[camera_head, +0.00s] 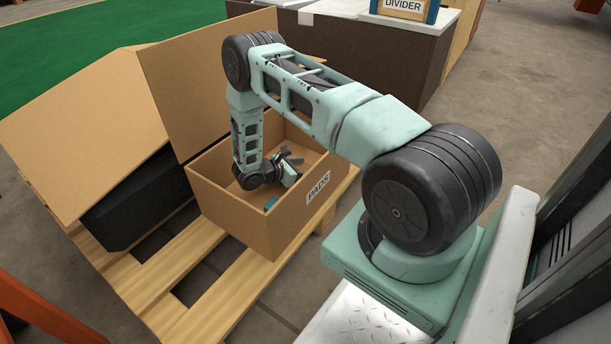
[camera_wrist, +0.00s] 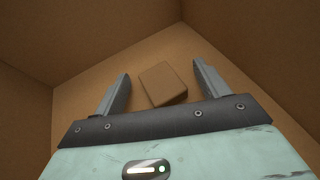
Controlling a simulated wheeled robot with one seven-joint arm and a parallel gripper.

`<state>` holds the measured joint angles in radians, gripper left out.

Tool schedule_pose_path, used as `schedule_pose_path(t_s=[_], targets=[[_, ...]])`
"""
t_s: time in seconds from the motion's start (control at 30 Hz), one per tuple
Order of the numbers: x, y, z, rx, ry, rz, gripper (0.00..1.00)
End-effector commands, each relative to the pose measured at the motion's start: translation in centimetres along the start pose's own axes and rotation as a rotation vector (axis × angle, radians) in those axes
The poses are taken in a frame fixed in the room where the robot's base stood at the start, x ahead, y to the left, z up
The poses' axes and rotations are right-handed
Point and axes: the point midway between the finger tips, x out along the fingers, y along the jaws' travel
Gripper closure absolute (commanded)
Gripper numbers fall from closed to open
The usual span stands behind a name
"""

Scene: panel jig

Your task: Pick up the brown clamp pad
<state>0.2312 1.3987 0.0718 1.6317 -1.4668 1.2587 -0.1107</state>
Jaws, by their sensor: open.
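The brown clamp pad (camera_wrist: 163,84) is a small block lying on the floor of the cardboard box, seen in the wrist view. My gripper (camera_wrist: 160,82) is open, with one finger to the left of the pad and one to the right. The pad appears between the fingers, with a gap on each side; its height below the fingertips is hard to judge. In the head view my gripper (camera_head: 289,160) is down inside the open box labelled PADS (camera_head: 240,217). The brown pad cannot be made out in the head view.
The box walls rise close around my gripper. A small teal item (camera_head: 271,203) lies in the box. The box stands on a wooden pallet (camera_head: 225,275), beside another carton and a black case (camera_head: 140,200). A dark counter with a DIVIDER bin (camera_head: 404,7) stands behind.

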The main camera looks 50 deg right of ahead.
Motion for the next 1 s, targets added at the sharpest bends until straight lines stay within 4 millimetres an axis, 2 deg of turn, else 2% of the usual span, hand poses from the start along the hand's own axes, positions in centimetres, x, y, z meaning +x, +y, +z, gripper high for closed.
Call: schedule_pose_path(t_s=[0.23, 0.27, 0.4, 0.43, 0.77, 0.87, 1.0], targets=[[0.1, 0.0, 0.1, 0.0, 0.0, 0.002, 0.26], [0.1, 0.0, 0.1, 0.0, 0.0, 0.001, 0.32], [0.1, 0.0, 0.0, 0.0, 0.001, 0.001, 0.7], [0.1, 0.0, 0.0, 0.0, 0.001, 0.001, 0.73], [-0.1, 0.0, 0.6, 0.0, 0.001, 0.001, 0.73], [-0.7, 0.0, 1.9, 0.0, 0.0, 0.002, 0.73], [-1.9, 0.1, 4.6, 0.001, 0.0, 0.003, 0.73]])
